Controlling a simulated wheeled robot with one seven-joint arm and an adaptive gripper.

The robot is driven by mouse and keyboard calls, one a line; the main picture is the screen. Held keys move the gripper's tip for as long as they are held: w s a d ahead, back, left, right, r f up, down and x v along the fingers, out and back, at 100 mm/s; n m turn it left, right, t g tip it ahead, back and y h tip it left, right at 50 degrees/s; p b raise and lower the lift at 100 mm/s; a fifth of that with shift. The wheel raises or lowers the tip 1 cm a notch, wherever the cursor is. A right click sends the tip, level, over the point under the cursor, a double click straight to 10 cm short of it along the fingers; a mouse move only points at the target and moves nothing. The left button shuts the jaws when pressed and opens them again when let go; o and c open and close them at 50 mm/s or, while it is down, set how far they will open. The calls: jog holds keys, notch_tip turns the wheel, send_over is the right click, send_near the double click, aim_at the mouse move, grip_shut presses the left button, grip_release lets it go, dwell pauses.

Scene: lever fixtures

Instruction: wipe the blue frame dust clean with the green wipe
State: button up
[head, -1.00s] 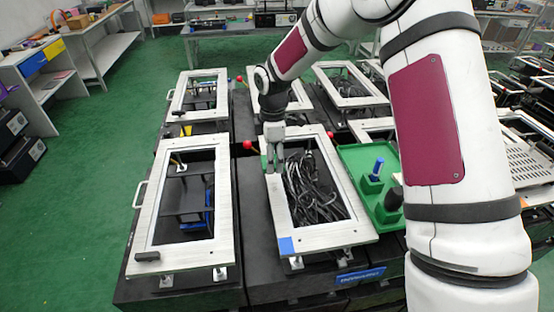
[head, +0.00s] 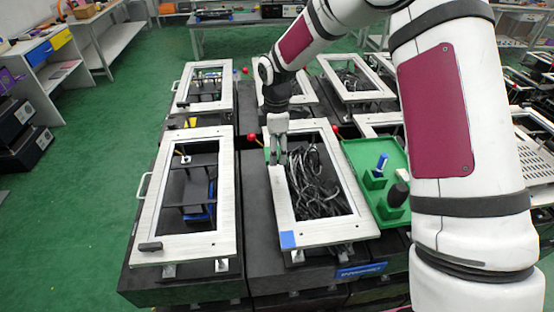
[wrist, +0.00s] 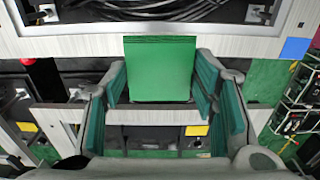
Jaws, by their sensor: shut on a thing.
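My gripper (head: 279,158) is over the left rail, near the far corner, of the pale frame (head: 335,233) filled with black cables. In the wrist view my gripper (wrist: 160,95) is shut on the green wipe (wrist: 160,70), a flat-faced green block between its teal pads. Whether the wipe touches the rail I cannot tell. The blue dust patch (head: 288,239) lies on the near left corner of this frame, well toward the camera from my gripper. It also shows in the wrist view as a blue square (wrist: 295,48), right of the wipe.
Another pale frame (head: 142,215) with a black handle stands to the left. A green tray (head: 392,152) with a blue-handled item and a dark knob stands to the right. Red-knobbed levers (head: 251,137) stick up near the far corners. Green floor is open at far left.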

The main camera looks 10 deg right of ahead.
jog(key=shift+f, duration=1.05)
jog(key=shift+b, duration=0.35)
jog(key=shift+w+r+h+b, duration=0.15)
jog(key=shift+h+b, duration=0.25)
jog(key=shift+h, duration=0.3)
jog(key=shift+s+r+h, duration=0.15)
jog(key=shift+s+h, duration=0.05)
jog(key=shift+h, duration=0.1)
